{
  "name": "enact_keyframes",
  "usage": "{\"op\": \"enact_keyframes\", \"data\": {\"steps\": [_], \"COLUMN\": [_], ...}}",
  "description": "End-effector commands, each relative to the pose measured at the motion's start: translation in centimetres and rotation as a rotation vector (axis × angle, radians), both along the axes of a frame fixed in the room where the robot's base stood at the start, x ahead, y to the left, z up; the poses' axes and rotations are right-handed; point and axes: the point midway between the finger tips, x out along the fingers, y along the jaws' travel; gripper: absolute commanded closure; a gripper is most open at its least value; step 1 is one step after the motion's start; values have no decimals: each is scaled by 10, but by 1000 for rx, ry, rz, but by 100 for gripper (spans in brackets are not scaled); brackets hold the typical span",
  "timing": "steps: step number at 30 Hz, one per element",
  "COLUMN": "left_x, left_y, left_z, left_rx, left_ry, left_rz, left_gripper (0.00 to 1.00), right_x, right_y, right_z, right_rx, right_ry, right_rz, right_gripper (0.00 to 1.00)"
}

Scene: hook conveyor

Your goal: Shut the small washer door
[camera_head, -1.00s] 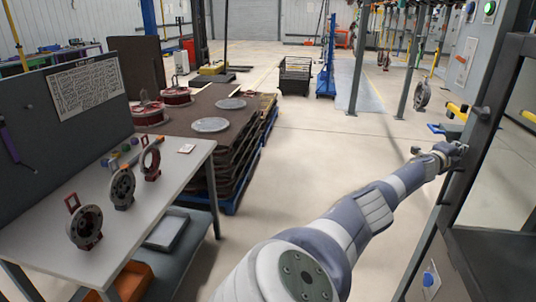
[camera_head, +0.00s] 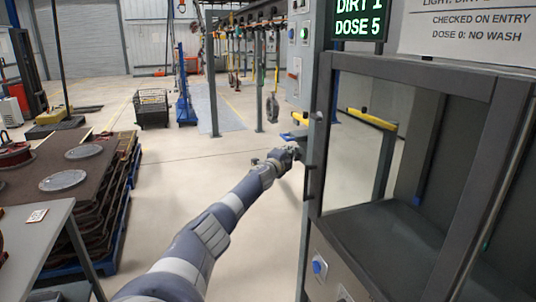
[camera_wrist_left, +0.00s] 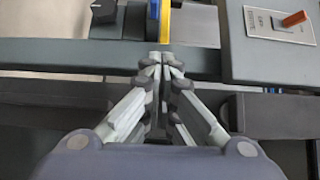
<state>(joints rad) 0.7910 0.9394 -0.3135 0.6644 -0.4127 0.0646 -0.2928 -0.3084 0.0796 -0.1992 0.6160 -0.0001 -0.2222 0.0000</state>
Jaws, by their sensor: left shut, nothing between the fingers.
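The washer (camera_head: 405,76) is a dark grey framed cabinet on the right of the head view, with a see-through front. Floor and a yellow rail show through it. I cannot tell which part is the small door or how far it stands open. My left gripper (camera_head: 296,150) is at the left side of the washer's left upright (camera_head: 317,130); I cannot tell whether it touches. In the left wrist view, the left fingers (camera_wrist_left: 163,60) are shut and empty, with their tips over a grey horizontal bar (camera_wrist_left: 60,55). My right gripper is out of view.
A sign reading DIRT 1 DOSE 5 (camera_head: 358,28) is above the washer, and a blue button (camera_head: 319,267) below. A panel with an orange lever (camera_wrist_left: 293,19) shows in the wrist view. Stacked pallets (camera_head: 100,190) and a table (camera_head: 35,235) stand left.

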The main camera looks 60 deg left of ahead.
Motion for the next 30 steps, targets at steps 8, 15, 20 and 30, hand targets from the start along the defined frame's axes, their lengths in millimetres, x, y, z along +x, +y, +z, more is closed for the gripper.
{"op": "enact_keyframes", "data": {"steps": [8,15,20,30], "left_x": [-36,-60,-69,-72], "left_y": [11,18,20,20], "left_z": [-6,-6,-4,-3], "left_rx": [2,2,1,-1], "left_ry": [7,7,5,3], "left_rz": [2,4,3,2], "left_gripper": [100,100,100,100], "right_x": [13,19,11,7], "right_y": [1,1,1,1], "right_z": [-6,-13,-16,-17], "right_rx": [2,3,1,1], "right_ry": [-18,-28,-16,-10], "right_rz": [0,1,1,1], "right_gripper": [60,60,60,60]}}
